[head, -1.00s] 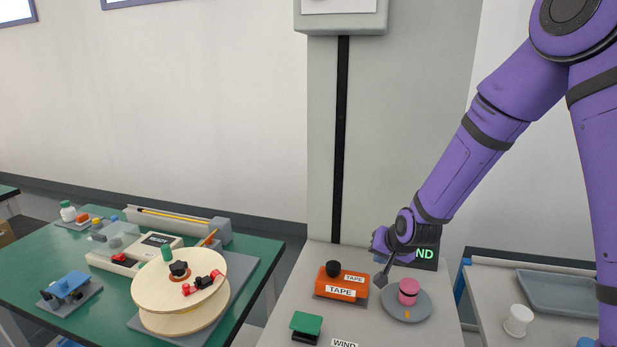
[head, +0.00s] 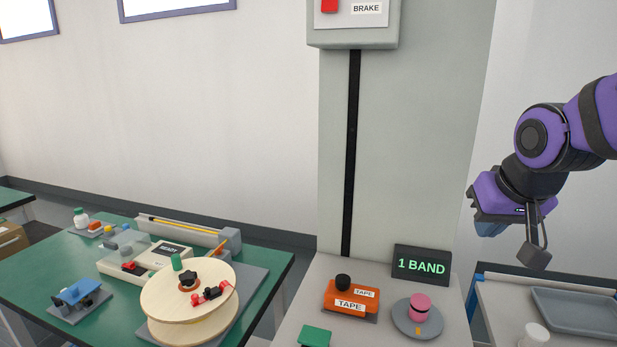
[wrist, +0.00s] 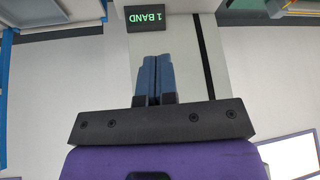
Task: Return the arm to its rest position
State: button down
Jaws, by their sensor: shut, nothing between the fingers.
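My purple arm is raised at the right of the head view. My gripper (head: 537,256) hangs in the air in front of the wall, to the right of the grey column, with nothing in it. In the wrist view its blue fingers (wrist: 154,82) are together and empty. The gripper is apart from everything on the benches, above and to the right of the sign reading "1 BAND" (head: 421,266).
Below the gripper are a side bench with a grey tray (head: 580,308) and a white cup (head: 536,334). A pink knob (head: 420,306) on a grey disc and an orange tape unit (head: 350,298) stand on the column's bench. A wooden reel (head: 187,295) sits on the green table.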

jog(key=s+d+r, duration=0.2)
jog(key=s+r, duration=0.2)
jog(key=s, duration=0.9)
jog(key=shift+s+d+n+g, duration=0.2)
jog(key=shift+n+g, duration=0.1)
jog(key=shift+n, duration=0.1)
